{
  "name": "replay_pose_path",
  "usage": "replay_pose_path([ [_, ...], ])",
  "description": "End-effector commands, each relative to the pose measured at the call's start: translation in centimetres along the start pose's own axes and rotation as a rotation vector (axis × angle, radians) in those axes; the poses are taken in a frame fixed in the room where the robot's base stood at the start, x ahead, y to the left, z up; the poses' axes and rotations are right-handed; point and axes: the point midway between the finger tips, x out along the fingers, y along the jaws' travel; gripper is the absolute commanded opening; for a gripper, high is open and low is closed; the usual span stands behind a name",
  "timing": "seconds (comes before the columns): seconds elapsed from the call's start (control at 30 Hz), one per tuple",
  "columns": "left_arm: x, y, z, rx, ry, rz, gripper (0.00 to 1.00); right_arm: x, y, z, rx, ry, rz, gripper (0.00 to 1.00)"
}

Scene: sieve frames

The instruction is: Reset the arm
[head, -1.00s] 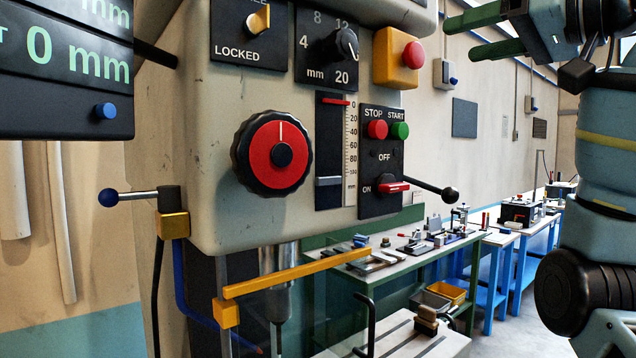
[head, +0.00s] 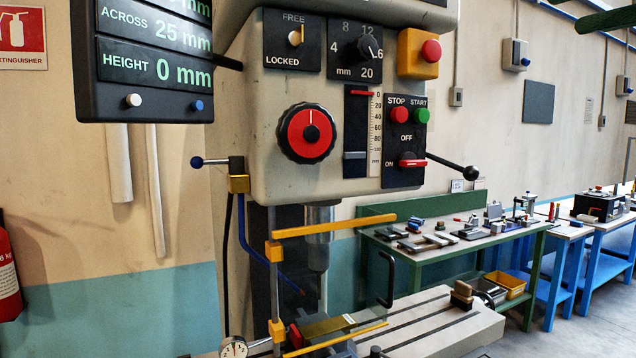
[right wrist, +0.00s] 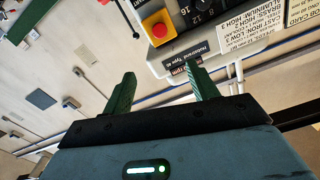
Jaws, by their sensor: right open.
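My right gripper shows in the right wrist view (right wrist: 162,78) with its two green fingers spread apart and nothing between them. In the head view only a green finger of it (head: 606,18) shows at the top right corner, high and well to the right of the drill press head (head: 350,105). The rest of my right arm is outside that view. The wrist view shows the press's yellow box with a red button (right wrist: 158,29) beyond the fingers, apart from them. My left gripper is in neither view.
A display panel (head: 100,100) hangs left of the press. A handle with a black ball (head: 470,173) sticks out right. The slotted table (head: 425,325) stands below, with a yellow bar (head: 335,227) above it. Benches with tools (head: 450,240) line the right wall.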

Motion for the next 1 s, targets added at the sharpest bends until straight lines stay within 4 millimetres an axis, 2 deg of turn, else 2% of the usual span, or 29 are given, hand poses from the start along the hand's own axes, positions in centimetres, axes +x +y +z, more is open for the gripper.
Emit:
replay_pose_path([
  [0.27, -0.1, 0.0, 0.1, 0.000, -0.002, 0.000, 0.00, 6.6, 3.3, 5.4, 0.025, -0.048, 0.041, 0.59],
  [0.37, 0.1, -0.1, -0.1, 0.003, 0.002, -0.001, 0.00, 9.3, 4.7, 8.1, 0.035, -0.068, 0.060, 0.59],
  [0.47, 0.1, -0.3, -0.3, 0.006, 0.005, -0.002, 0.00, 12.2, 6.5, 11.9, 0.041, -0.094, 0.083, 0.59],
  [0.6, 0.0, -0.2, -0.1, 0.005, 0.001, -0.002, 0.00, 16.3, 9.2, 18.8, 0.049, -0.136, 0.122, 0.59],
  [0.7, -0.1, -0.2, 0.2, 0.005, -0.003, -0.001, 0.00, 18.5, 11.0, 24.1, 0.050, -0.164, 0.148, 0.59],
  [0.83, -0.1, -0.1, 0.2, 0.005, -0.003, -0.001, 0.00, 20.4, 13.0, 31.6, 0.046, -0.205, 0.182, 0.59],
  [1.0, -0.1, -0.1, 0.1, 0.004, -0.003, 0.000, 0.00, 21.3, 15.1, 41.7, 0.034, -0.261, 0.221, 0.59],
])
